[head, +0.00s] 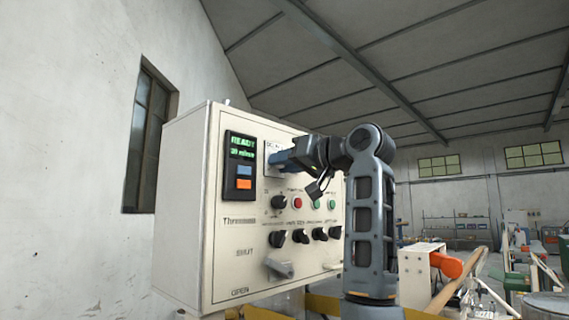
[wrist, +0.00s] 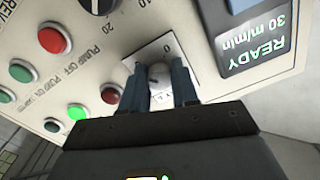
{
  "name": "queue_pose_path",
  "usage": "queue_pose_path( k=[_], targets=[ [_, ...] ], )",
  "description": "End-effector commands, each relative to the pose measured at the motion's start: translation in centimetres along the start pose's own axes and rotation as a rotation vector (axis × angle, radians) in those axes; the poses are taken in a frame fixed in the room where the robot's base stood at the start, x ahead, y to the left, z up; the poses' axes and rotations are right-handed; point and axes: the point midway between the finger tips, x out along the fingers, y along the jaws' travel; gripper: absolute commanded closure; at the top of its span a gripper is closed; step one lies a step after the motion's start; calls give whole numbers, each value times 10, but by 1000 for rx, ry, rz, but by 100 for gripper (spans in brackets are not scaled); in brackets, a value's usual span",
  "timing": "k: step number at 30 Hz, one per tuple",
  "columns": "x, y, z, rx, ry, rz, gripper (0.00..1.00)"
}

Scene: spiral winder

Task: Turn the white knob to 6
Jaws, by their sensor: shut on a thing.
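The white knob (wrist: 161,99) sits on a pale dial plate (wrist: 168,50) in the wrist view, where the panel lettering appears upside down. My gripper (wrist: 158,80) has its two blue fingers on either side of the knob, shut on it. A "0" mark shows on the plate; the knob's pointer and most other marks are too small or covered to read. In the head view my gripper (head: 277,158) is against the upper part of the cream control panel (head: 230,285), and the knob is hidden behind the fingers.
A display (head: 242,146) reading READY and 30 m/min is left of my gripper. Below are coloured buttons (head: 297,202), several black knobs (head: 301,236) and a grey handle (head: 279,268) between SHUT and OPEN. A wall with a window (head: 147,140) is at left.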

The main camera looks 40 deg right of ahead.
Motion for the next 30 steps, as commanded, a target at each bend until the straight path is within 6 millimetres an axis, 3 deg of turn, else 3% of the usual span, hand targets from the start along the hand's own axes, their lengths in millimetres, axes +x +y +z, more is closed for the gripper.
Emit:
queue_pose_path(
  k=[11,12,18,20,30],
  targets=[
    [1,2,3,7,-7,2,100],
    [1,2,3,7,-7,2,69],
    [0,1,2,5,-4,1,50],
    [0,1,1,5,-3,1,45],
    [-8,1,1,3,2,0,45]
  ],
)
